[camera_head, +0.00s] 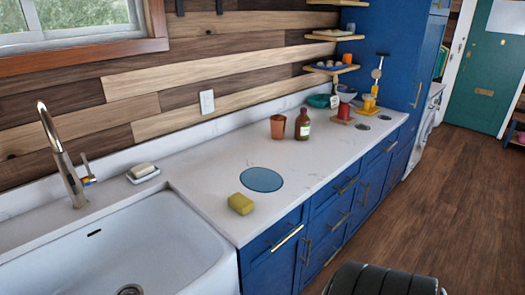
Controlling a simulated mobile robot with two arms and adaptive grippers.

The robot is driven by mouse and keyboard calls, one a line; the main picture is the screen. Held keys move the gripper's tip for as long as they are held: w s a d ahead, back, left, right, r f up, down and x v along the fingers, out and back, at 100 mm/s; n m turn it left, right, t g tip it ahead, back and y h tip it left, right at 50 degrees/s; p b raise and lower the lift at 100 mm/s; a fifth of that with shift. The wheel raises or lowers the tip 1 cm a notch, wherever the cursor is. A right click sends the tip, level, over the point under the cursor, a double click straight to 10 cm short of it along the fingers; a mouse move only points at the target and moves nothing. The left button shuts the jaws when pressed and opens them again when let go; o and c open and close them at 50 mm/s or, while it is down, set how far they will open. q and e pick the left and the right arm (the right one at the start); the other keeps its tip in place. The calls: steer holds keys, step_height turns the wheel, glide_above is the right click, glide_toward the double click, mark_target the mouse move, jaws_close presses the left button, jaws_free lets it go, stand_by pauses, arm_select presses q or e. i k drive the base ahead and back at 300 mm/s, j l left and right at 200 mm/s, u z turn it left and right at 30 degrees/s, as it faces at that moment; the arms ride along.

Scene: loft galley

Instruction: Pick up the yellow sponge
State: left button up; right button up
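The yellow sponge (240,203) lies on the white countertop (200,193), close to its front edge and just right of the sink. It is a small block with nothing on top of it. A flat round blue disc (261,180) lies just behind and right of the sponge, apart from it. Neither my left gripper nor my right gripper shows in the head view.
The white sink (115,255) and tall faucet (58,155) are on the left. A soap dish (143,173) stands behind the sink. An orange cup (277,127) and a brown bottle (302,124) stand farther back. A dark ribbed object shows at the bottom right.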

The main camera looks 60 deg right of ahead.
mark_target(242, 205)
steer(key=z, duration=1.6)
